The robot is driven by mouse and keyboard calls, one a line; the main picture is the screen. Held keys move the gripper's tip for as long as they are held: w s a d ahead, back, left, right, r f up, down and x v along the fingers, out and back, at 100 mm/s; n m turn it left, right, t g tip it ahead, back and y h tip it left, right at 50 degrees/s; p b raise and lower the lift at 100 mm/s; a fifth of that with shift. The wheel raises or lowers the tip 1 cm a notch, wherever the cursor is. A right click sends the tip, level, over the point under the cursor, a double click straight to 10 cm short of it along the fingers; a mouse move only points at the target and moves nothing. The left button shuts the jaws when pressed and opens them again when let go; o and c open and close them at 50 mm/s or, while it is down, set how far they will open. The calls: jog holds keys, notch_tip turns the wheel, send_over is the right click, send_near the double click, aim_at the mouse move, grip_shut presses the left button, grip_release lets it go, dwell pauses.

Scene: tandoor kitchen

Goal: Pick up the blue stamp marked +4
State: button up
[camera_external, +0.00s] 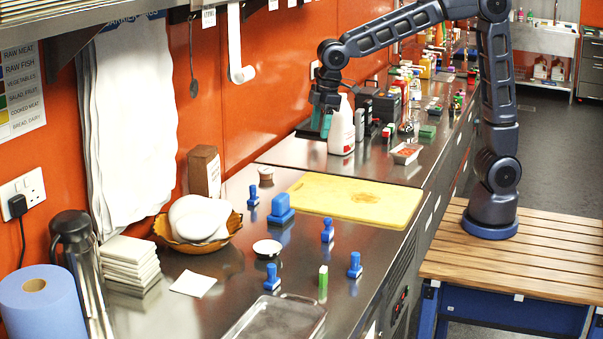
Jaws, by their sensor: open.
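Several blue stamps stand upright on the steel counter (225,305). One small blue stamp (253,197) is at the back left, and a larger blue block-shaped stamp (280,211) is beside the yellow board. Other small blue stamps are at the board's front edge (327,232), near the counter's right edge (355,267) and further forward on the left (271,279). No marking is readable, so I cannot tell which is +4. My gripper (316,126) is open, above the counter behind the yellow board and away from all the stamps. Its fingertips are small and partly unclear.
A yellow cutting board (400,208) lies behind the stamps. A green item (323,280), a small white dish (267,249), a glass tray (300,333) and a bowl of bread (232,233) are nearby. A white bottle (342,130) stands close beside my gripper.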

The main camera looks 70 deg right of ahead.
jog(key=a+f+n, duration=0.2)
jog(key=a+f, duration=0.4)
jog(key=a, duration=0.5)
jog(key=a+f+n+g, duration=0.1)
jog(key=a+f+n, duration=0.1)
jog(key=a+f, duration=0.5)
jog(key=a+f+n, duration=0.2)
jog(key=a+f, duration=0.5)
jog(key=a, duration=0.8)
jog(key=shift+s+f+g+h, duration=0.1)
jog(key=shift+s+g+h, duration=0.3)
send_over(272, 281)
jog(key=d, duration=0.1)
jog(key=f, duration=0.5)
jog(key=shift+d+f, duration=0.2)
jog(key=shift+w+a+f, duration=0.1)
jog(key=shift+w+f, duration=0.05)
jog(key=shift+f, duration=1.2)
jog(key=shift+w+a+f, duration=0.1)
jog(key=shift+w+f, duration=0.05)
jog(key=shift+f, duration=1.2)
jog(key=c, duration=1.1)
